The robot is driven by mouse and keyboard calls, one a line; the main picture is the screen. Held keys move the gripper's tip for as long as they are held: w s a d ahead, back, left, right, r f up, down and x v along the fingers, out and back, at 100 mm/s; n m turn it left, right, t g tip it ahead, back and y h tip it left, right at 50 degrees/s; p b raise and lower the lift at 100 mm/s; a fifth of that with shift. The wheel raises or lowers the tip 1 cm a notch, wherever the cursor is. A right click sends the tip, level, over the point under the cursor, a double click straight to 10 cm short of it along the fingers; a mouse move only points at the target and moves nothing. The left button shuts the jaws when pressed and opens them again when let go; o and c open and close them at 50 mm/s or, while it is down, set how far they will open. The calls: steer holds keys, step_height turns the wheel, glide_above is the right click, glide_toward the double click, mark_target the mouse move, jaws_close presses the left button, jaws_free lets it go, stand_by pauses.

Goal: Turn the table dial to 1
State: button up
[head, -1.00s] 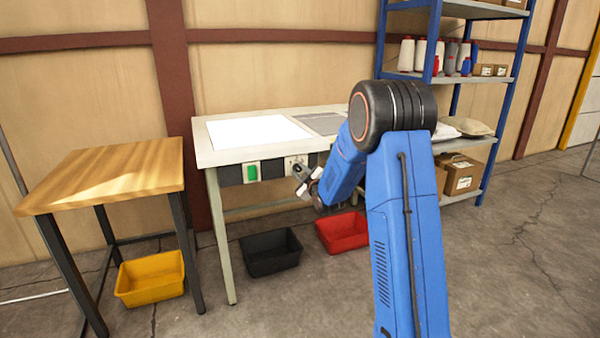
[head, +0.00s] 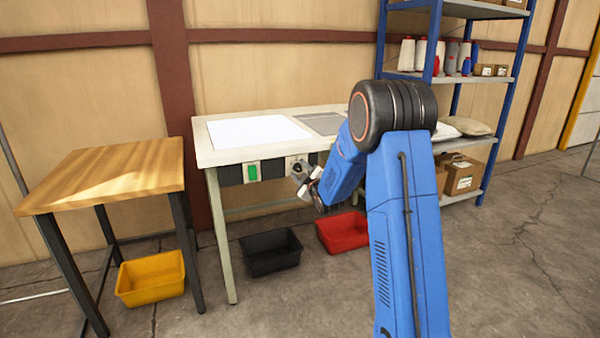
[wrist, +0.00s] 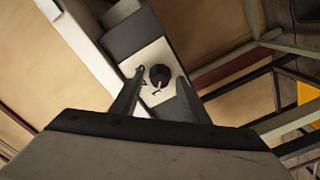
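The table dial (wrist: 160,76) is a round black knob on a pale plate (wrist: 155,54) on the table's front panel. Small dark marks show on the plate beside and below the knob; I cannot read its setting. In the head view the plate (head: 291,161) shows just behind my gripper (head: 301,179), which hides most of the knob. In the wrist view my gripper's two fingers (wrist: 160,84) are apart, one on each side of the knob in the picture. Gaps show between knob and fingers. I cannot tell how far the fingertips are from the plate.
A green switch (head: 252,172) sits left of the dial on the white-topped table (head: 207,153). Black (head: 270,262), red (head: 343,240) and yellow (head: 150,290) bins stand on the floor. A wooden table (head: 110,170) is at left, a blue shelf rack (head: 434,40) at right.

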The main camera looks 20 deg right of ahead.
steer(key=s, duration=1.7)
steer(key=shift+s, duration=0.2)
steer(key=s+a+m+g, duration=0.3)
steer(key=s+a+g, duration=0.1)
steer(key=s, duration=1.1)
steer(key=s+a+r+m+g, duration=0.1)
steer(key=s+a+m+g, duration=0.2)
steer(key=s, duration=1.1)
steer(key=s+a+m+g, duration=0.4)
steer(key=s+a+g, duration=0.1)
steer(key=s, duration=1)
steer(key=shift+s+r+g, duration=0.2)
steer(key=shift+s+g, duration=0.1)
steer(key=shift+g, duration=0.3)
